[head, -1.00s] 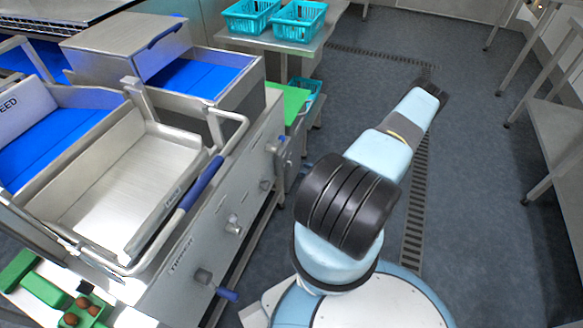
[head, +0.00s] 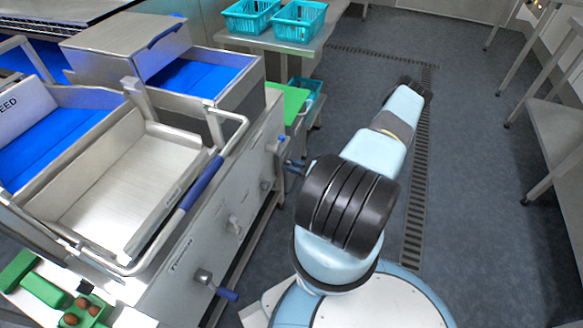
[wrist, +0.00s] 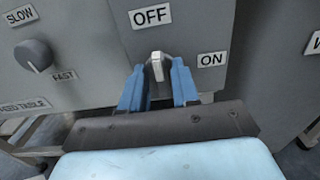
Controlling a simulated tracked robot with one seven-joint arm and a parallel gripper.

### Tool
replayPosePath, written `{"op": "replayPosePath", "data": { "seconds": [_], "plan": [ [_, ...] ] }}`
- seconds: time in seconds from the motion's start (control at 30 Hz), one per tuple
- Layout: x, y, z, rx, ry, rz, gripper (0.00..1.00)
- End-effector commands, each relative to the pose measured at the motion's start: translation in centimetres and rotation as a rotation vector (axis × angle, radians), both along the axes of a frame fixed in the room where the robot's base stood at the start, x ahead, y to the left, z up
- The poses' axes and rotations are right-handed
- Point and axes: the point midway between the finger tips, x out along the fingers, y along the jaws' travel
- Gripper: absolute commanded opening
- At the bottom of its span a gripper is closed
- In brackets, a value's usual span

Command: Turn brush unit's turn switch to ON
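The turn switch (wrist: 157,68) shows in the wrist view as a pale lever on a grey panel (wrist: 190,25). An OFF label (wrist: 150,16) is above it and an ON label (wrist: 212,59) is to its right. The lever points up toward OFF. My gripper (wrist: 159,85) has its two blue fingers on either side of the lever, with a gap visible between them; contact with the lever cannot be made out.
A SLOW/FAST knob (wrist: 34,55) is on the panel left of my gripper. In the head view a machine with a steel tray (head: 120,190) and a rail with a blue grip (head: 202,183) stands left of my arm. Open floor (head: 470,200) with a drain lies right.

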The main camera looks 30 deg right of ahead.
Motion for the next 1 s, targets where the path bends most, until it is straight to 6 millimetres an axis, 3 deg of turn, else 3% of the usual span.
{"op": "replayPosePath", "data": {
  "seconds": [0.3,0.43,0.47,1.0],
  "plan": [
    [-0.01,0.02,0.0,0.0,0.0,0.0,0.0],
    [-0.02,0.03,0.0,0.0,0.0,0.001,0.0],
    [-0.06,0.91,0.0,0.004,0.002,0.002,0.0],
    [-0.04,0.1,-0.03,0.147,0.113,0.003,0.0]
  ]
}}
